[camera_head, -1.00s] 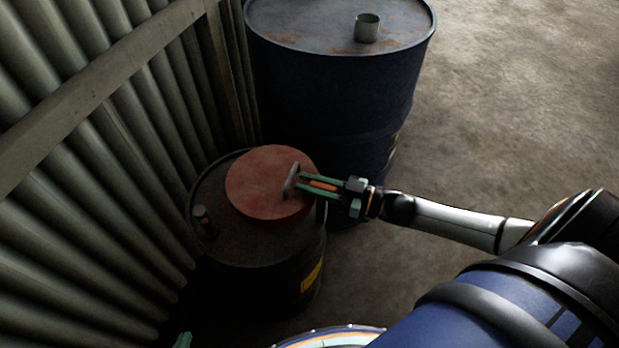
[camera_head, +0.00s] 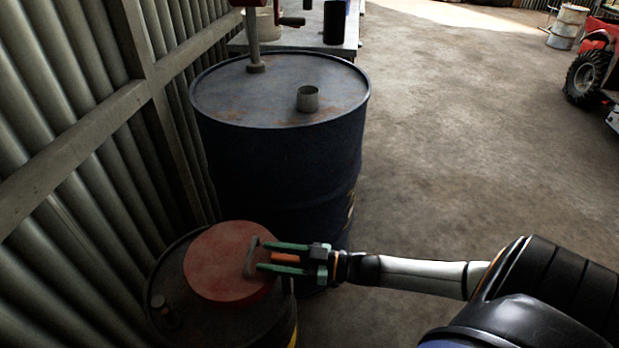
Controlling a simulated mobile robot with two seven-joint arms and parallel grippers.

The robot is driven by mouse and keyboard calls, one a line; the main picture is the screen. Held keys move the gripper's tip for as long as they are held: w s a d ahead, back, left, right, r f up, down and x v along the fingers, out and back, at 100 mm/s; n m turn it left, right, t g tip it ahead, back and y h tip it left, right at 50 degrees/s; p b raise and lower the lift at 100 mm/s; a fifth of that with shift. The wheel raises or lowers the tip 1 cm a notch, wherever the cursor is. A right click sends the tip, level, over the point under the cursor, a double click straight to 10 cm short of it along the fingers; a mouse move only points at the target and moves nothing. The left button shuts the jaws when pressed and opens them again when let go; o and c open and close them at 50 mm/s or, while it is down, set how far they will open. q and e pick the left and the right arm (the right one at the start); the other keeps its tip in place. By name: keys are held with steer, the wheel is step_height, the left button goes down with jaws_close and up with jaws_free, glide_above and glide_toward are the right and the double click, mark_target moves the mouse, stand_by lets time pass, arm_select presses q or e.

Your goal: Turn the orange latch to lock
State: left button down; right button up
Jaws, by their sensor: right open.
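A small orange piece (camera_head: 286,258) shows between the green fingers of my right gripper (camera_head: 260,256), at the right edge of a round red lid (camera_head: 215,263). It looks like the orange latch, but I cannot tell for sure. The right gripper is open, reaching in from the right, its fingertips over the lid beside a short grey bar (camera_head: 250,257) on top. I cannot tell whether the fingers touch the bar or the orange piece. The lid sits on a dark, rusty drum (camera_head: 215,330), cut off by the bottom edge. My left gripper is not in view.
A large blue drum (camera_head: 275,165) with a metal cup (camera_head: 308,99) on top stands just behind. A corrugated metal wall (camera_head: 60,250) closes off the left. A bench (camera_head: 300,40) is farther back. The concrete floor (camera_head: 470,130) on the right is open, with a red vehicle (camera_head: 595,65) far off.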

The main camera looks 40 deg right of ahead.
mark_target(299, 264)
arm_select(q)
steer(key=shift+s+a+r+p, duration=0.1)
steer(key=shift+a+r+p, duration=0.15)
steer(key=shift+p, duration=0.25)
arm_select(e)
steer(key=v, duration=1.2)
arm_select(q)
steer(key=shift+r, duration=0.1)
arm_select(e)
steer(key=shift+a+m+h+p, duration=0.3)
steer(key=shift+a+p, duration=0.1)
steer(key=shift+a, duration=0.05)
arm_select(q)
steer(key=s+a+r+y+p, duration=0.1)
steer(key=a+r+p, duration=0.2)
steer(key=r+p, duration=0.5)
steer(key=p, duration=0.2)
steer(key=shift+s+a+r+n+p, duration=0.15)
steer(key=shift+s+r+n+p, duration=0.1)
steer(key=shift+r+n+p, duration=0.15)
arm_select(e)
steer(key=s+a+m+g+h, duration=0.2)
steer(key=a+h, duration=0.2)
steer(key=a, duration=0.3)
steer(key=s+a+m+g+h, duration=0.2)
steer(key=s+a+m+h, duration=0.1)
steer(key=a, duration=0.4)
steer(key=shift+s+a+f+h, duration=0.3)
steer(key=shift+f+h, duration=0.15)
steer(key=shift+h, duration=0.35)
